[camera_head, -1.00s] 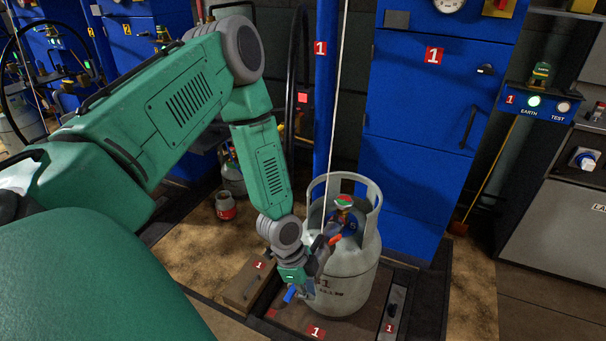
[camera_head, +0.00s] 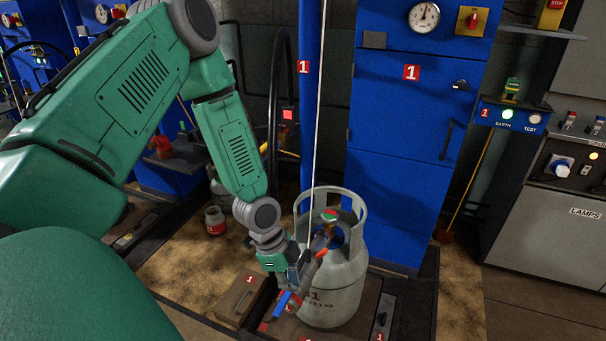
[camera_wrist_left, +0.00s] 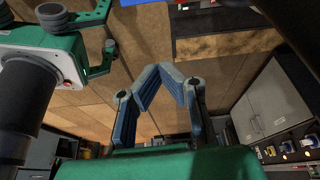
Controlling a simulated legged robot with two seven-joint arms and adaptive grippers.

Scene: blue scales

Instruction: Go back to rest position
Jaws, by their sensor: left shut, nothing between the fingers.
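My left gripper (camera_head: 291,291) hangs from the green left arm, in front of the left side of a grey gas cylinder (camera_head: 338,281) in the head view. Whether it touches the cylinder cannot be told. In the left wrist view its blue-grey fingers (camera_wrist_left: 163,82) come together at their tips with nothing between them. The cylinder stands upright on the scale platform, with a valve (camera_head: 330,217) inside its collar and an orange part near the gripper. My right gripper does not show.
A blue cabinet (camera_head: 408,150) with a gauge (camera_head: 424,17) stands behind the cylinder. A wooden box (camera_head: 239,298) marked 1 lies left of the scale. A small red-grey canister (camera_head: 215,220) stands farther back. A lamps panel (camera_head: 535,220) is at the right.

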